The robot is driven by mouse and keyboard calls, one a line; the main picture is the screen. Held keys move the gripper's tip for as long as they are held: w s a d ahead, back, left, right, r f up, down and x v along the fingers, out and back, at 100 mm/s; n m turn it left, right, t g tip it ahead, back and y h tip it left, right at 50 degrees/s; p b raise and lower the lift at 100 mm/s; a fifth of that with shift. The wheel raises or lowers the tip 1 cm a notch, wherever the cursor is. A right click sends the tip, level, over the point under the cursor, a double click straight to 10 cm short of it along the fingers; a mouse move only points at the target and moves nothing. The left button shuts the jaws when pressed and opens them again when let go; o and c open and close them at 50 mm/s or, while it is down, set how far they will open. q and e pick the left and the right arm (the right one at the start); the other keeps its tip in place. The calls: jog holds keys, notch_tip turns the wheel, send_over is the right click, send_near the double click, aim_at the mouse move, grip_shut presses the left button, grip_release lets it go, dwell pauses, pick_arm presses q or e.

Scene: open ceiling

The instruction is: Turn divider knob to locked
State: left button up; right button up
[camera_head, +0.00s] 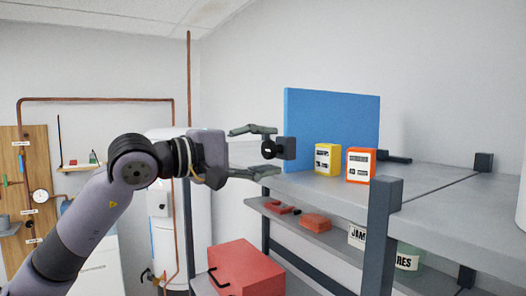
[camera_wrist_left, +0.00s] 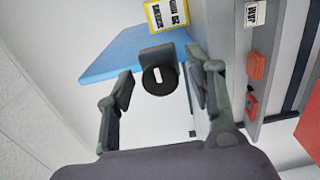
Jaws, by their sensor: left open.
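The blue divider panel (camera_head: 330,120) stands upright at the left end of the grey shelf's top; it also shows in the left wrist view (camera_wrist_left: 110,58). A dark block at its near edge carries the round black knob (camera_head: 268,149), which shows in the left wrist view (camera_wrist_left: 158,81) with a short white mark on its face. My left gripper (camera_head: 260,152) is open, its fingers above and below the knob in the head view. In the left wrist view the knob sits between the fingertips, apart from both. My right gripper is in neither view.
A yellow box (camera_head: 328,159) and an orange box (camera_head: 361,165) stand on the shelf top (camera_head: 420,185) beside the divider. Red items and jars sit on the lower shelf. A dark post (camera_head: 384,225) rises at the shelf's front. A red toolbox (camera_head: 247,270) sits below.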

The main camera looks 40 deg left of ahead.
aim_at(267, 150)
pick_arm(q)
jog(key=shift+a, duration=0.1)
jog(key=shift+s+a+f, duration=0.1)
jog(key=shift+s+a, duration=0.1)
jog(key=shift+s, duration=0.05)
jog(key=shift+v, duration=0.85)
jog(key=shift+s, duration=0.7)
jog(key=v, duration=0.3)
jog(key=shift+s+a, duration=0.3)
